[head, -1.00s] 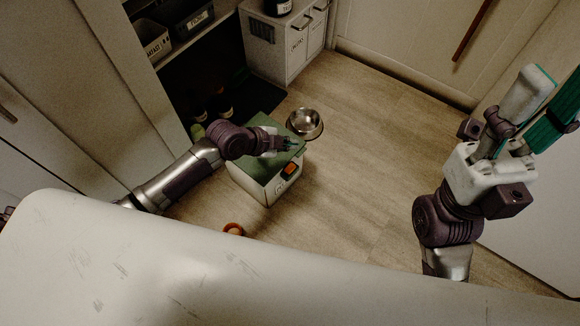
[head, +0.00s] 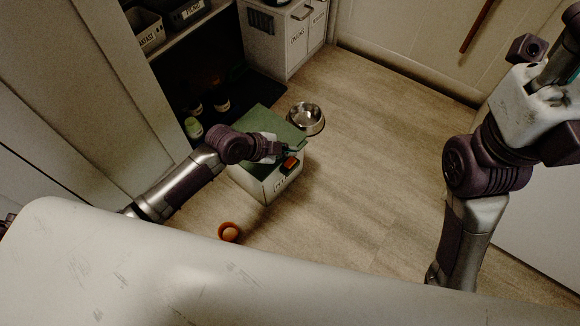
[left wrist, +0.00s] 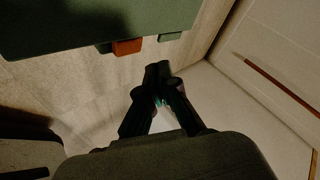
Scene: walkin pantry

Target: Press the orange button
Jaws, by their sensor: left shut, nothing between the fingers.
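The orange button (head: 289,163) is on the upper front side of a pale box (head: 265,187) with a green lid (head: 262,122), on the floor. My left gripper (head: 296,147) is shut and empty, just above and beside the button in the head view. In the left wrist view the button (left wrist: 127,47) shows beyond and left of the shut fingertips (left wrist: 158,68), with a gap in the picture; I cannot tell the exact distance. My right gripper (head: 535,98) is at the upper right, its fingers mostly cut off by the frame edge.
A metal bowl (head: 306,118) stands on the floor behind the box. A small orange round item (head: 229,232) lies in front. Shelves with bins and a white cabinet (head: 283,38) are behind. The floor to the right of the box is clear.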

